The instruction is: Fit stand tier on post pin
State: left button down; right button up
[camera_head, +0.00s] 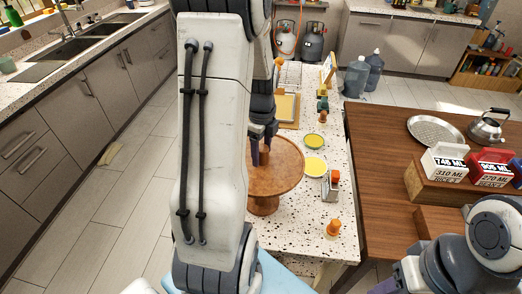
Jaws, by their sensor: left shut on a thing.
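A round brown wooden stand tier (287,170) with a short foot (263,206) below its near side is on the speckled white counter. My left gripper (262,158) reaches down over the disc with its dark purple fingers at the left part of its top. It appears shut on the tier, but the grasp is small and partly covered by my arm. I cannot make out the post pin or whether the tier rests on it.
Yellow-green discs (314,166), a small white and orange item (331,185) and an orange-topped peg (333,228) stand right of the tier. A framed tray (287,110) lies behind.

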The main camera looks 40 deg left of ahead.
aim_at(262, 162)
pick_arm(q)
jog(key=shift+f+b, duration=0.9)
jog(key=shift+f, duration=0.5)
jog(key=shift+f, duration=0.15)
dwell(0.7)
jog(key=shift+f+b, duration=0.5)
jog(key=shift+f, duration=0.15)
grip_release()
jog(key=shift+r, duration=0.1)
dwell(0.4)
